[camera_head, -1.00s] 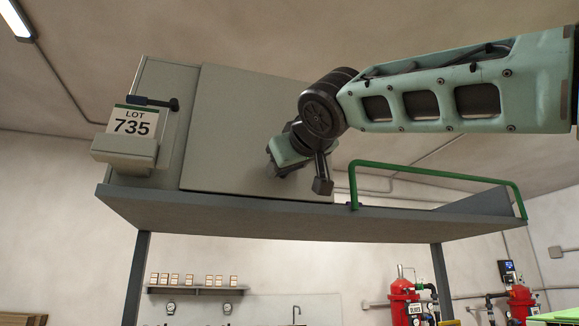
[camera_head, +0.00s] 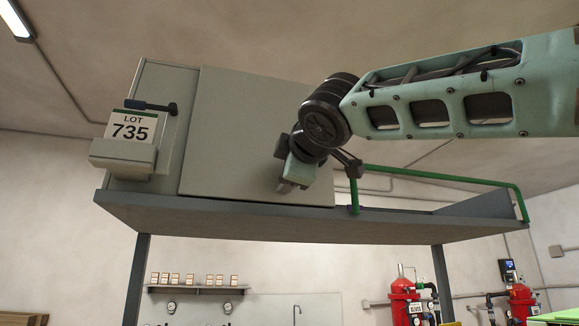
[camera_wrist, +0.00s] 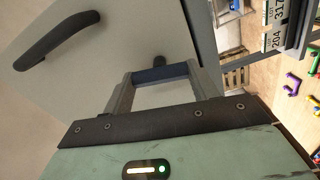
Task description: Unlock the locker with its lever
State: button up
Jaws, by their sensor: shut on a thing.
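The grey locker (camera_head: 235,140) stands on a raised shelf, its broad front panel apparently closed. My gripper (camera_head: 287,187) is low at the panel's right side; its hold is too small to make out there. In the wrist view my gripper (camera_wrist: 162,85) is shut on a dark blue lever (camera_wrist: 160,74), with a finger at each end of its grip. A dark round pivot (camera_wrist: 158,61) shows just behind it on the grey panel. A black curved handle (camera_wrist: 57,38) is on the same panel, apart from my fingers.
A second dark lever (camera_head: 151,105) is at the left, above a LOT 735 sign (camera_head: 131,127) and a grey box (camera_head: 123,155). A green rail (camera_head: 440,175) edges the right of the shelf (camera_head: 260,218). Red tanks (camera_head: 405,305) stand below right.

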jog(key=shift+n, duration=1.1)
jog(key=o, duration=1)
jog(key=b+v, duration=0.4)
jog(key=v, duration=1.3)
jog(key=shift+s, duration=0.25)
